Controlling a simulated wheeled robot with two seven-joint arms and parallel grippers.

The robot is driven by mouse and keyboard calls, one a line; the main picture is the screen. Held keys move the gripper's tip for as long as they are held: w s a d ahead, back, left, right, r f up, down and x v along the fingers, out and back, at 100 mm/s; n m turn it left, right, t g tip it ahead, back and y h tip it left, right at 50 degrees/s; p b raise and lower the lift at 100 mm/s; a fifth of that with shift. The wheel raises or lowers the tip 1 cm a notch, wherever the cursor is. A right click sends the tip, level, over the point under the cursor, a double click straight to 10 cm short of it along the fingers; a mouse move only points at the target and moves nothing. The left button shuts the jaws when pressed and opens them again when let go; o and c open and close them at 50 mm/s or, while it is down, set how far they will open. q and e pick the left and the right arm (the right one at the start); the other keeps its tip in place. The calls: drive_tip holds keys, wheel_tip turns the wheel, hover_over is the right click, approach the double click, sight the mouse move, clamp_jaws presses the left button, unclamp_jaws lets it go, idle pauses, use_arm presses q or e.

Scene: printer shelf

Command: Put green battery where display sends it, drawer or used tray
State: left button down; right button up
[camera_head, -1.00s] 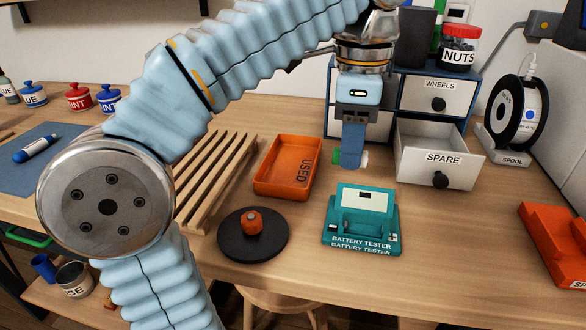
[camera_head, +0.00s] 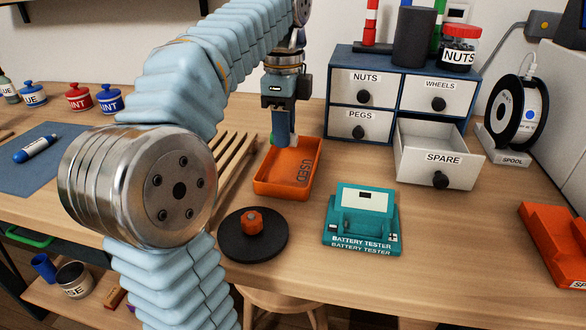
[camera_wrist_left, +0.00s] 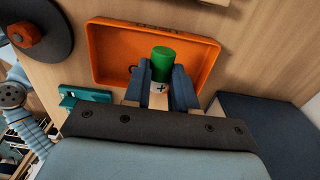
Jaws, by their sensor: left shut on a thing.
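My left gripper (camera_head: 284,141) is over the far part of the orange used tray (camera_head: 265,187), pointing down. The open spare drawer (camera_head: 440,160) looks empty. My right gripper is not in view.
A black disc with an orange knob (camera_head: 252,222) lies in front of the tray. A wooden slatted rack (camera_head: 230,165) is left of it. The drawer cabinet (camera_head: 390,68) stands behind, with a spool (camera_head: 510,108) to its right. Table between tray and tester is clear.

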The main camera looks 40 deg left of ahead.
sight(291, 163)
use_arm(q)
drive_tip(key=shift+f+b, duration=0.75)
drive_tip(key=shift+f, duration=0.35)
drive_tip(key=c, duration=0.8)
unclamp_jaws()
